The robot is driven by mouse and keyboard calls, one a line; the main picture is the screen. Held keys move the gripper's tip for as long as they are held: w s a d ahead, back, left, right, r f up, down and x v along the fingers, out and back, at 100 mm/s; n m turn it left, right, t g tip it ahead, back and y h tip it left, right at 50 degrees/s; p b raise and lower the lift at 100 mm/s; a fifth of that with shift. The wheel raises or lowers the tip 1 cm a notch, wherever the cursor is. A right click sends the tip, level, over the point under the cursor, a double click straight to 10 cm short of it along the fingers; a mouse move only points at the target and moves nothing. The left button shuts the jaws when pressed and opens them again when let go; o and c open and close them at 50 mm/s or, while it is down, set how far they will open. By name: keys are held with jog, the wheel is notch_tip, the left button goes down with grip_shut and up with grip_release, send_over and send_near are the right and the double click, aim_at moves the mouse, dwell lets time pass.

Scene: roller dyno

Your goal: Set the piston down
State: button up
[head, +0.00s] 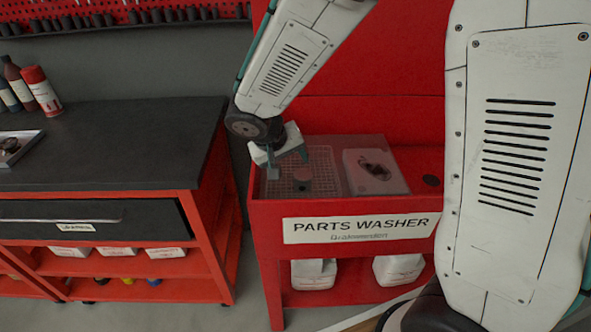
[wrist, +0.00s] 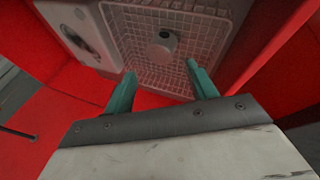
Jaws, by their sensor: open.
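The piston, a short grey cylinder, sits on the wire grid of the parts washer in the wrist view (wrist: 158,52).
A pale panel with a dark opening (head: 376,171) lies right of the grid in the red parts washer (head: 270,215). A dark-topped workbench (head: 110,145) stands at left, with spray cans (head: 41,90) and a tray (head: 14,148). A floor gap separates it from the washer.

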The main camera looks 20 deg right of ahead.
jog(key=s+d+r, duration=0.5)
jog(key=s+r, duration=0.1)
jog(key=r, duration=0.2)
jog(key=s+d+r+g+y, duration=0.1)
jog(key=s+r+y, duration=0.1)
jog(key=s, duration=0.8)
jog(key=s+d+r+y, duration=0.2)
jog(key=s+r, duration=0.3)
jog(key=s, duration=0.5)
jog(key=shift+s+r+n+g+y, duration=0.15)
jog(key=shift+r+n+g+y, duration=0.15)
jog(key=shift+g+y, duration=0.15)
jog(key=shift+c, duration=0.4)
